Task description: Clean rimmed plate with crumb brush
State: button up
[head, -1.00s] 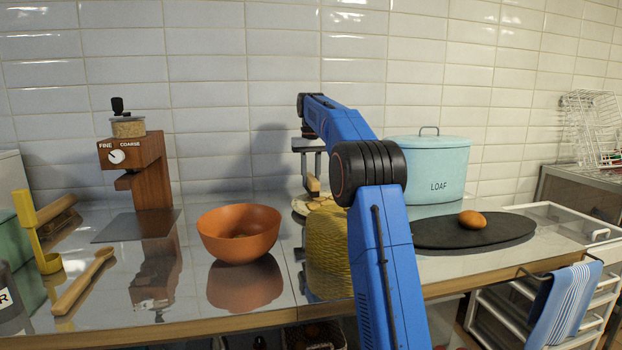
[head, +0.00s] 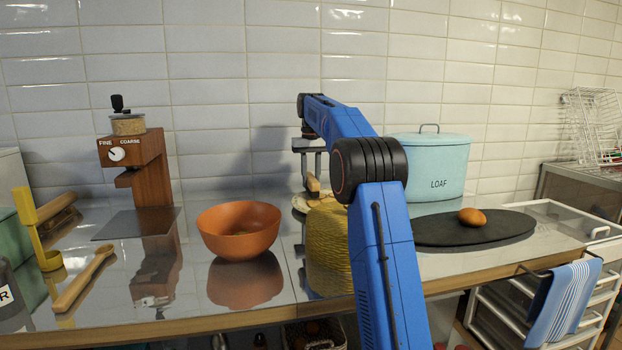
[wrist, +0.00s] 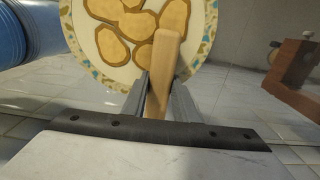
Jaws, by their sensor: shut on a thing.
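The rimmed plate (wrist: 113,73) shows in the wrist view, cream with a teal and yellow patterned rim and several large brown patches on its face. In the head view only a sliver of the plate (head: 299,203) shows beside my arm. My gripper (wrist: 158,88) is shut on the pale wooden crumb brush (wrist: 163,62), which overlaps the plate in the wrist view. In the head view my gripper (head: 310,165) points down, with the brush (head: 313,186) just above or at the plate; contact cannot be told. The bristles are not visible.
A yellow woven object (head: 328,255) stands in front of the plate, partly behind my arm. An orange bowl (head: 238,230) is left, a wooden grinder (head: 150,170) farther left. A blue LOAF tin (head: 430,165) and a dark board (head: 450,232) with an egg (head: 472,217) are right.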

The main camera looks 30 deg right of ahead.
aim_at(313, 179)
jog(key=shift+f, duration=0.6)
jog(key=shift+s+a+r, duration=0.1)
jog(key=shift+s+a, duration=0.15)
jog(key=shift+s, duration=0.55)
jog(key=shift+s+a, duration=0.2)
jog(key=shift+s, duration=0.55)
jog(key=shift+o, duration=0.2)
jog(key=shift+s+a+f, duration=0.1)
jog(key=shift+s+a, duration=0.25)
jog(key=shift+s, duration=0.95)
jog(key=shift+s+a+f, duration=0.1)
jog(key=shift+s+a, duration=0.3)
jog(key=shift+s, duration=0.9)
jog(key=shift+s+a+f, duration=0.1)
jog(key=shift+s+a, duration=0.25)
jog(key=shift+s, duration=0.95)
